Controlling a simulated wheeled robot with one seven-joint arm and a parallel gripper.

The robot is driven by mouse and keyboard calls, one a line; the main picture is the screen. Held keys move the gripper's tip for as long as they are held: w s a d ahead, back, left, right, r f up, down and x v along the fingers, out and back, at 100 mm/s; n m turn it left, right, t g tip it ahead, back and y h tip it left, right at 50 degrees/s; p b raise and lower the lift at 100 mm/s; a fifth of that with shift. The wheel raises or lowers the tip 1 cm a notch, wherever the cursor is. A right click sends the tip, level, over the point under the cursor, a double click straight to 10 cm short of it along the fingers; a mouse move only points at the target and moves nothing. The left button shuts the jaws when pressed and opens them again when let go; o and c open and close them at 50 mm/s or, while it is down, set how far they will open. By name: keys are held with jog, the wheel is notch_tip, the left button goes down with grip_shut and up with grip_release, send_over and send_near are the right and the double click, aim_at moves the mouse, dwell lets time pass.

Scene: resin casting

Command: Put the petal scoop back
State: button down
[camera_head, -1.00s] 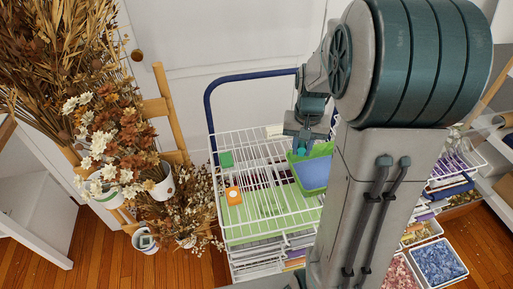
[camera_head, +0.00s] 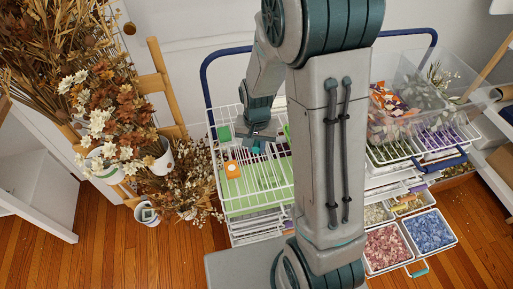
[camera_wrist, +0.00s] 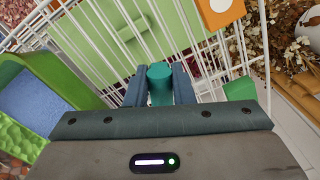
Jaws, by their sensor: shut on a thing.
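My gripper (camera_wrist: 158,88) is shut on an upright teal cylindrical piece (camera_wrist: 160,78), seen end-on between the fingers. It looks like the petal scoop's handle, but the rest is hidden, so I cannot tell for sure. In the head view my gripper (camera_head: 258,142) is over the white wire rack (camera_head: 272,197), near its back left, with the teal piece just below it. Whether that piece touches the rack is unclear. A green tray with a blue inside (camera_wrist: 45,105) lies left of my gripper in the wrist view; my arm mostly hides it in the head view.
An orange box (camera_head: 231,168) and a green block (camera_head: 224,133) are on the rack's left side. Dried flowers (camera_head: 115,110) stand left. Bins of pink petals (camera_head: 386,247) and blue petals (camera_head: 430,232) are at lower right, with a teal piece (camera_head: 419,271) at their front.

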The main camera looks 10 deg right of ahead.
jog(key=shift+f, duration=1.15)
jog(key=shift+f, duration=0.15)
jog(key=c, duration=1.2)
grip_release()
jog(key=shift+c, duration=0.2)
jog(key=shift+r, duration=0.2)
